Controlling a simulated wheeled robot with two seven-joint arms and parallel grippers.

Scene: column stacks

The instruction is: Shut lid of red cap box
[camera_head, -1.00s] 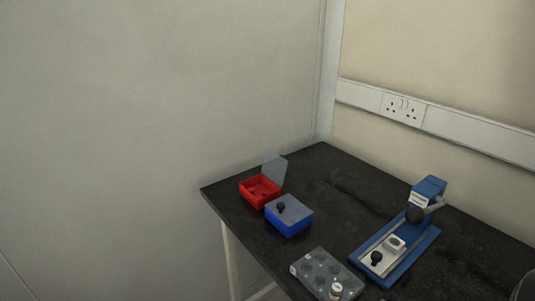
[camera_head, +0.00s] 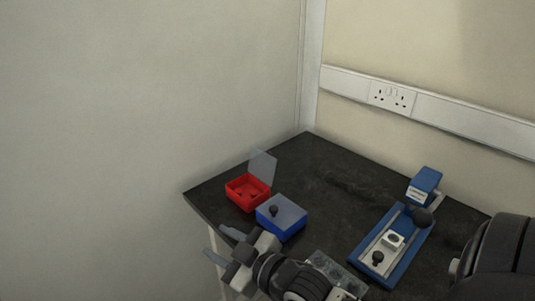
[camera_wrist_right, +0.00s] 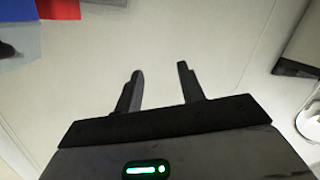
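The red cap box (camera_head: 247,194) stands near the left corner of the dark table. Its clear grey lid (camera_head: 263,167) stands raised at the back, so the box is open and shows small dark shapes inside. My right gripper (camera_head: 222,244) is in front of the table's left edge, nearer to me than the red box and apart from it. Its two fingers are spread and empty; in the right wrist view (camera_wrist_right: 160,70) only pale surface shows between them. My left gripper is not in view.
A blue box (camera_head: 281,222) with a closed lid and a dark knob stands right next to the red box, close to my right gripper. A clear tray (camera_head: 337,270) is partly hidden by my arm. A blue device (camera_head: 397,262) stands right. The table behind is clear.

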